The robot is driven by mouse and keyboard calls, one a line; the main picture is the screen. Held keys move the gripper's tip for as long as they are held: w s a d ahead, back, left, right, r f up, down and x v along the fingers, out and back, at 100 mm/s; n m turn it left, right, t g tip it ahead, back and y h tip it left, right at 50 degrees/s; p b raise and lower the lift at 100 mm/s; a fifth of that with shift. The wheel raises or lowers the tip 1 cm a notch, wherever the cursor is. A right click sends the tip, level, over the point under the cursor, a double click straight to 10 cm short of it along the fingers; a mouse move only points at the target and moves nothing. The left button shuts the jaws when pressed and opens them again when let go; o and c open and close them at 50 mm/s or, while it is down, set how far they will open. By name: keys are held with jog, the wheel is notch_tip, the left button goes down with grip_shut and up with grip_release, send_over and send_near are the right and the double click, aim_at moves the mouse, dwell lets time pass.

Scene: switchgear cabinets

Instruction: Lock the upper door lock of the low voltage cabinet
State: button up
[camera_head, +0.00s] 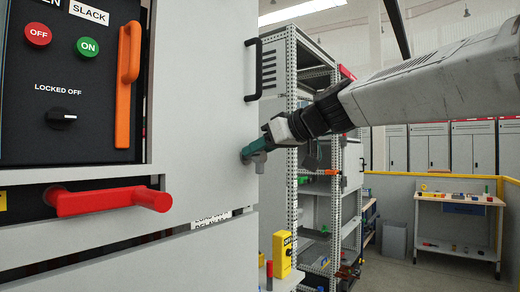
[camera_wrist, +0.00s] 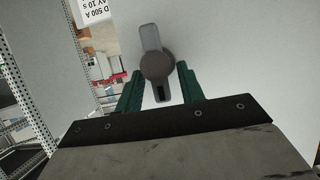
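The door lock is a grey turn handle (camera_head: 256,158) on the light grey cabinet door (camera_head: 205,130), near its right edge. In the wrist view the lock handle (camera_wrist: 152,38) has a round hub, with its bar close to upright in the picture. My gripper (camera_head: 267,144) is at the lock. In the wrist view its green fingers (camera_wrist: 160,82) stand apart, one on each side of the handle's lower end, with gaps showing. The fingers partly hide the lock in the head view.
A black door handle (camera_head: 254,70) is above the lock. A red lever (camera_head: 108,198) and an orange handle (camera_head: 128,65) stick out at the left. A metal shelf rack (camera_head: 292,140) stands behind my arm. A yellow box (camera_head: 282,254) is below.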

grip_shut()
jog(key=shift+w+d+f+m+g+y, duration=0.45)
jog(key=shift+m+y, duration=0.65)
jog(key=shift+m, duration=1.15)
jog(key=shift+w+a+f+m+g+y, duration=0.15)
jog(key=shift+m+g+y, duration=0.75)
jog(key=shift+m, duration=1.3)
jog(key=shift+w+d+f+m+g+y, duration=0.2)
jog(key=shift+d+f+m+g+y, duration=0.15)
jog(key=shift+m+y, duration=1.45)
jog(key=shift+f+m+h, duration=0.1)
jog(key=shift+m+h, duration=0.4)
jog(key=shift+m, duration=0.15)
grip_release()
